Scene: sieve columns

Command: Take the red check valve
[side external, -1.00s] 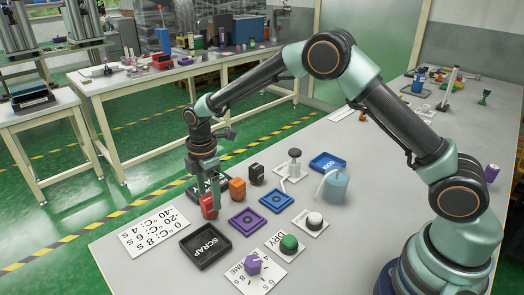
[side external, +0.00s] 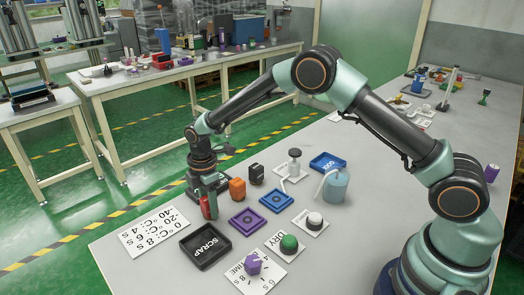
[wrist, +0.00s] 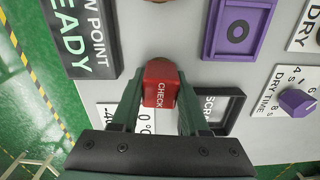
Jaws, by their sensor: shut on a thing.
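The red check valve (side external: 209,209) is at the far left end of the row of small blocks on the table. My gripper (side external: 208,193) points down at it and is shut on it. In the wrist view the valve (wrist: 160,84), with a white CHECK label, sits between the two green fingers (wrist: 160,108). In the side view a finger hides part of it. I cannot tell whether its base touches the table.
An orange block (side external: 237,189) and a black block (side external: 256,175) stand to the right. The black SCRAP tray (side external: 205,246) and purple tray (side external: 247,222) lie in front. A black READY plate (wrist: 82,35) lies beside the valve. A white number card (side external: 154,233) lies to the left.

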